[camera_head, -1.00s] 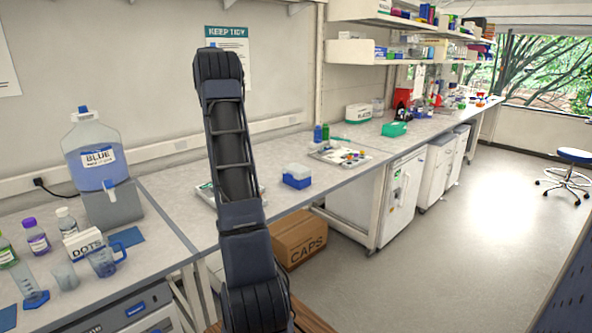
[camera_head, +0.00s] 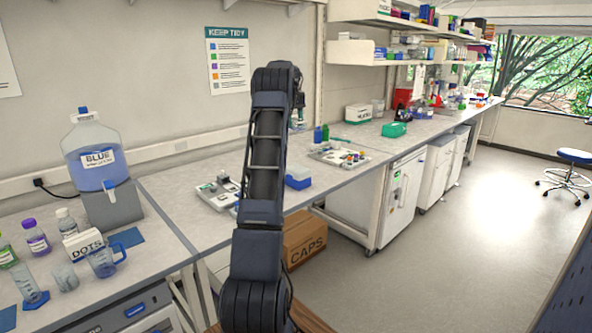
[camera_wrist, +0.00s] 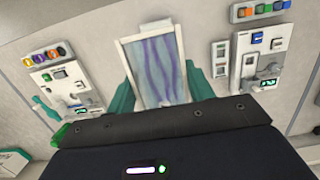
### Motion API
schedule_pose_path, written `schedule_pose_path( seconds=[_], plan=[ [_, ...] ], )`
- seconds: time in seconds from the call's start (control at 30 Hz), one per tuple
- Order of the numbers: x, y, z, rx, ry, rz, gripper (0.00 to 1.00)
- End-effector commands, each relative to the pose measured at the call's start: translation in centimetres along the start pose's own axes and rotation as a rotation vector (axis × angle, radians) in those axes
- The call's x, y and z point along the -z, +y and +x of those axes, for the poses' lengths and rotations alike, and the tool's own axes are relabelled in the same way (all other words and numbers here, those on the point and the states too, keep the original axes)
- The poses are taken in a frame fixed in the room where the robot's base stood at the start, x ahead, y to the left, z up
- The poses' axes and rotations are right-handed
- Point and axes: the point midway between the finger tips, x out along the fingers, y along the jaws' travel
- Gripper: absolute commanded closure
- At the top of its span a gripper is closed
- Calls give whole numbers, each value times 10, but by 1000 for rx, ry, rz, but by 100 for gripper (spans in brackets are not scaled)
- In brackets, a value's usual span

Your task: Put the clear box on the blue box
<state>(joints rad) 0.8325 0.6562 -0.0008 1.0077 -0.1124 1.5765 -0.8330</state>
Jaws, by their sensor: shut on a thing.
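My gripper (camera_wrist: 160,84) is shut on the clear box (camera_wrist: 154,62), a see-through rectangular thing with wavy purple-blue streaks, held between two teal fingers in the wrist view. In the head view my gripper (camera_head: 298,118) shows partly behind my arm, raised above the bench. The blue box (camera_head: 299,182) sits on the bench below it, between two trays. My arm covers its left part. I cannot make out the blue box in the wrist view.
A grey tray (camera_head: 216,200) with small items lies left of the blue box, and another tray (camera_head: 325,153) lies to its right and farther back. A blue-liquid jug (camera_head: 92,160) stands at left. A green rack (camera_head: 394,129) is farther along the bench.

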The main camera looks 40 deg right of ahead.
Motion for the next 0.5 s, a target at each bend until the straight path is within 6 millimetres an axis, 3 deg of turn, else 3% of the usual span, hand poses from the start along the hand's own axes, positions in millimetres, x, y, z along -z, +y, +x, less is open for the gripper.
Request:
schedule_pose_path(
  seconds=[0.17, 0.5],
  plan=[
    [0, 3, 21, 3, -2, 6, 75],
    [11, 3, 94, 2, -2, 6, 75]
  ],
)
